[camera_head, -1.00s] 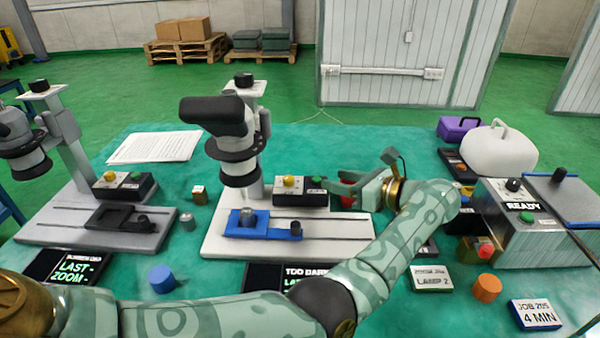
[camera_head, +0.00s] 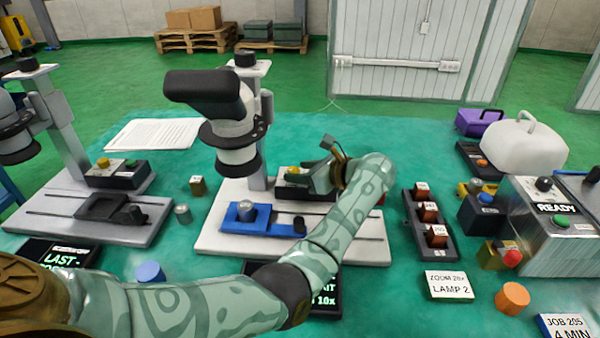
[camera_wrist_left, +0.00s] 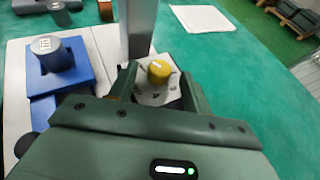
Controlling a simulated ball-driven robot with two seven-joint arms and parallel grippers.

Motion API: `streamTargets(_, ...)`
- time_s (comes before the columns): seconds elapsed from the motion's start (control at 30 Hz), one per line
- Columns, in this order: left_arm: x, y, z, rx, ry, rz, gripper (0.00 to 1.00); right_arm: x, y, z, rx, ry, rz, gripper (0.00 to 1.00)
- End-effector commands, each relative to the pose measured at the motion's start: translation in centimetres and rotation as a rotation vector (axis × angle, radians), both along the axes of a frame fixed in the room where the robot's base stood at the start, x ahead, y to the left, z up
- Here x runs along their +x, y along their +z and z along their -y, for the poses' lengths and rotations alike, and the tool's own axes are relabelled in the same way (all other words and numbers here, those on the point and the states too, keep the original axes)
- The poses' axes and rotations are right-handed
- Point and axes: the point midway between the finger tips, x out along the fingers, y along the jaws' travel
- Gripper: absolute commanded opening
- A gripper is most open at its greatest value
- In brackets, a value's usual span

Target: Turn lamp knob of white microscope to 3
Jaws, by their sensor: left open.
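The white microscope (camera_head: 232,130) stands in the middle of the table on a pale base (camera_head: 215,243). A yellow knob (camera_head: 293,170) sits on the control box at its base. In the left wrist view the yellow knob (camera_wrist_left: 159,70) has a pale pointer mark, and a white dial with partly hidden numbers, one like a 4, lies under it. My left gripper (camera_wrist_left: 158,78) is open, with its fingers on either side of the knob; I cannot tell whether they touch it. In the head view my left gripper (camera_head: 300,178) covers part of the box. My right gripper is not in view.
A blue stage holder (camera_head: 270,222) with a metal piece is on the base. Another microscope (camera_head: 62,130) stands at left. A black rack (camera_head: 430,225), a "ZOOM 20x LAMP 2" card (camera_head: 448,285) and a metal "READY" box (camera_head: 555,220) are at right.

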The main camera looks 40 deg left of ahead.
Motion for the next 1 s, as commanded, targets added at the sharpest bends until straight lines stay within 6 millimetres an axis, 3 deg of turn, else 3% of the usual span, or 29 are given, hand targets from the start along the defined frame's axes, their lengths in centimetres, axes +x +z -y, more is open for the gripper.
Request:
streamTargets(0.13, 0.03, -0.42, -0.97, 0.001, -0.001, -0.001, 0.49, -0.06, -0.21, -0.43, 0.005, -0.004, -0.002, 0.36)
streamTargets(0.4, 0.04, -0.4, -1.12, 0.001, -0.001, 0.0, 0.49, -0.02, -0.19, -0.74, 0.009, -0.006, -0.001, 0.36)
streamTargets(0.57, 0.04, -0.4, -1.1, 0.001, -0.001, 0.0, 0.07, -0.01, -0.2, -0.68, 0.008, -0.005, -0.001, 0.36)
streamTargets(0.6, 0.04, -0.4, -1.09, 0.001, -0.001, 0.0, 0.04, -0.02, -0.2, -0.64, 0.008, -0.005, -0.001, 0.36)
streamTargets(1.0, -0.15, -0.25, -1.08, 0.001, -0.063, 0.001, 0.04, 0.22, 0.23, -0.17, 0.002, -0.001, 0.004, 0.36)
